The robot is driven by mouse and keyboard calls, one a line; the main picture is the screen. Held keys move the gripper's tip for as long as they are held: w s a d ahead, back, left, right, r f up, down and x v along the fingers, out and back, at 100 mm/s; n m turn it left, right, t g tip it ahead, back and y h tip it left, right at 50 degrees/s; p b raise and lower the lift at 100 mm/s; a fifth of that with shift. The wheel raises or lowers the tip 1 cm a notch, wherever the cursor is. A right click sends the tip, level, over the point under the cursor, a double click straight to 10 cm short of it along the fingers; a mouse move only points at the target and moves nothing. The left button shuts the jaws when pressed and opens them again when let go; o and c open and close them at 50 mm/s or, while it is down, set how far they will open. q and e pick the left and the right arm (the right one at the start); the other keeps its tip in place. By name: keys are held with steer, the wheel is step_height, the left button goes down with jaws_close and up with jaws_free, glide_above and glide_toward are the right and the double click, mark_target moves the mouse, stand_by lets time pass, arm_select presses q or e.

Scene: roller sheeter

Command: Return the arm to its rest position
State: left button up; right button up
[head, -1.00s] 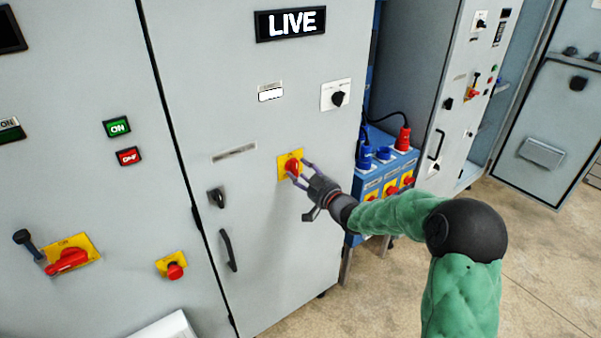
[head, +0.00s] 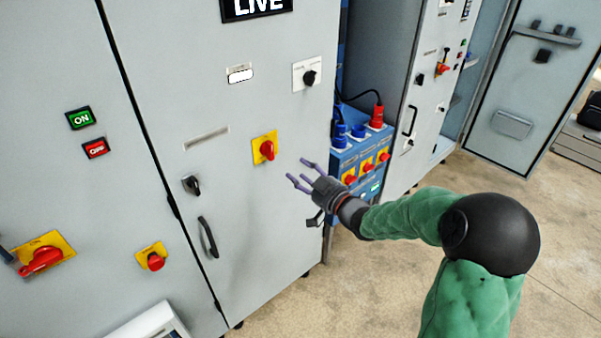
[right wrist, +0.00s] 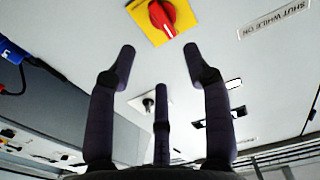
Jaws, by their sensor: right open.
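My right arm, in a green sleeve with black joints, comes in from the lower right of the head view. Its right gripper (head: 302,172) is open and empty, in front of the grey cabinet (head: 262,215) and apart from it. A red rotary switch (head: 267,150) on a yellow plate is on the cabinet door, up and left of the fingers. In the right wrist view the spread fingers (right wrist: 160,70) hold nothing, and the red switch (right wrist: 163,17) shows beyond their tips. My left gripper is in neither view.
A blue socket box (head: 362,160) with plugs stands close to the right of the gripper. The cabinet door has a black handle (head: 208,237) and a selector knob (head: 309,77). Further cabinets stand at the back right. Open floor (head: 400,290) lies around my right arm.

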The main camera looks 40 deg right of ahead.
stand_by(0.6)
steer(key=a+f+m+g, duration=0.1)
steer(key=a+f+g, duration=0.3)
steer(key=f, duration=0.5)
steer(key=a+f+m+g+y, duration=0.1)
steer(key=a+f, duration=0.4)
steer(key=f, duration=0.4)
steer(key=a+f+m+g, duration=0.25)
steer(key=a+f, duration=0.25)
steer(key=f, duration=0.5)
steer(key=s+a+f+g+y, duration=0.1)
steer(key=s+a+f+g, duration=0.4)
steer(key=s+a+f, duration=0.3)
steer(key=s+a+f+n+g, duration=0.1)
steer(key=s+a+f+g, duration=0.4)
steer(key=s, duration=0.9)
steer(key=a+f, duration=0.3)
steer(key=shift+f+y, duration=0.3)
steer(key=shift+y, duration=0.1)
